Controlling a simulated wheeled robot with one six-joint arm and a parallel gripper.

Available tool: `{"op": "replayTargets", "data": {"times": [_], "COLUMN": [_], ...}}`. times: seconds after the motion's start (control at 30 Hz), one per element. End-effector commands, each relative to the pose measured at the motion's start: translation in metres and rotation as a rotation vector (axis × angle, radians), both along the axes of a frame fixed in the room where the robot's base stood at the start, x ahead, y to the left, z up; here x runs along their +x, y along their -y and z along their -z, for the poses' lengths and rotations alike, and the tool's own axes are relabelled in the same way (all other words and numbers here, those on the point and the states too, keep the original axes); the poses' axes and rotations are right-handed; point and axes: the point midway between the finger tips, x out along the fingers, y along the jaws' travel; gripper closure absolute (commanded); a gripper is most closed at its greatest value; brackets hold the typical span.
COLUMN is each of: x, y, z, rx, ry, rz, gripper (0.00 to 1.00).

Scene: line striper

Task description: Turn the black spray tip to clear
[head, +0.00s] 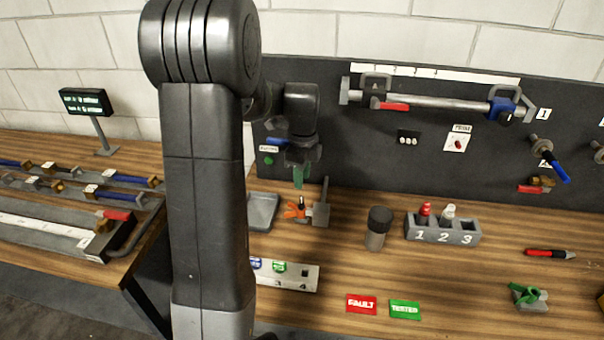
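A small orange piece with a black upright part (301,203), which looks like the black spray tip, sits on the bench against a grey bracket (321,214). Its exact turn is too small to read. My gripper (299,177) points down just above it, apart from it. Dark green shapes show at the gripper's end. I cannot tell whether they are its fingers or a held piece, nor whether the gripper is open or shut.
A grey tray (263,211) lies left of the bracket, and a numbered rack (306,277) in front. A black-capped jar (377,229) and a numbered block (442,230) stand to the right. FAULT (361,305) and TESTED (405,310) plates lie at the front.

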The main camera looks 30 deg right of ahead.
Motion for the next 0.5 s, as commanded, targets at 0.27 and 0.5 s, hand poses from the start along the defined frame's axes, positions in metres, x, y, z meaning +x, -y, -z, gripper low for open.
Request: {"op": "replayTargets", "data": {"times": [0.27, 0.5], "x": [0.0005, 0.0000], "y": [0.0005, 0.0000], "z": [-0.0031, -0.0080], "rx": [-0.004, -0.006], "ry": [0.004, 0.007], "rz": [-0.579, -1.086], "gripper": [0.68, 0.68]}}
